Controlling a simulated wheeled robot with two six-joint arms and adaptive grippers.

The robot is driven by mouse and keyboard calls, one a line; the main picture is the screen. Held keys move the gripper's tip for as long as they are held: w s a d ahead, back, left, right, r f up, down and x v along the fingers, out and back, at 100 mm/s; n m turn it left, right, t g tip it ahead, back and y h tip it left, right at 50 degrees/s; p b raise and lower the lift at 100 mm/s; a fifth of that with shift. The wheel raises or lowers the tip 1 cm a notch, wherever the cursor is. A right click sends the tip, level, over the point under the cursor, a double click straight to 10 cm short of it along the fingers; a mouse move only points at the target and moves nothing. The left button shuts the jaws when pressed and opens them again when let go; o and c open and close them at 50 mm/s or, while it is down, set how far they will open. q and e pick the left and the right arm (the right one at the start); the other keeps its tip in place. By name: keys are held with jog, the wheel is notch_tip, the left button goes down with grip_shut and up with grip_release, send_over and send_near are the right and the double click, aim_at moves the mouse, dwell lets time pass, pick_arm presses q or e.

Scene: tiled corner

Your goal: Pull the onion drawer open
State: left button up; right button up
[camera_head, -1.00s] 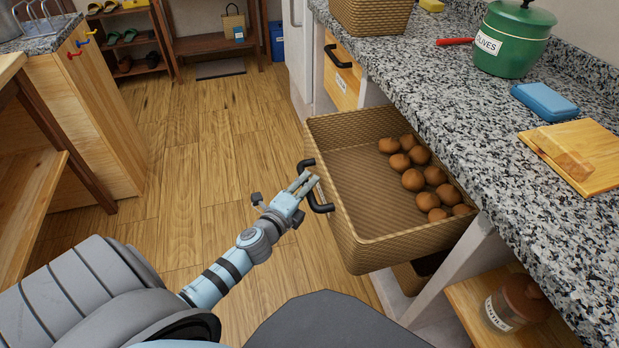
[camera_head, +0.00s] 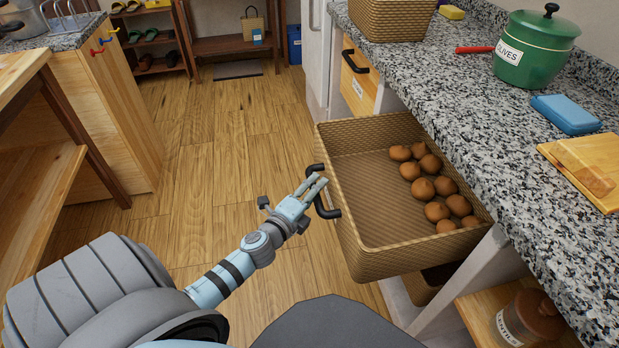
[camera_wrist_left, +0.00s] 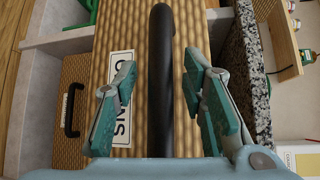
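The onion drawer (camera_head: 345,207) is a woven basket-like drawer, pulled far out from under the granite counter. Several brown onions (camera_head: 437,186) lie in its right part. Its dark handle (camera_head: 318,170) is on the front; in the left wrist view the handle (camera_wrist_left: 161,85) runs upright between my fingers. My left gripper (camera_head: 318,184) is at the handle. In the left wrist view the left gripper (camera_wrist_left: 158,100) is open, one finger on each side of the handle with gaps. The label (camera_wrist_left: 122,110) is partly hidden behind a finger. My right gripper is not in view.
The granite counter (camera_head: 470,120) holds a green olives pot (camera_head: 537,48), a blue box (camera_head: 566,114) and a wooden board (camera_head: 590,165). A wooden drawer (camera_head: 358,82) with a dark handle is beyond. The wood floor (camera_head: 225,150) left of the drawer is clear.

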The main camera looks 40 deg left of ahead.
pick_arm(q)
jog(key=s+d+r, duration=0.1)
jog(key=s, duration=1)
jog(key=shift+s+r, duration=0.3)
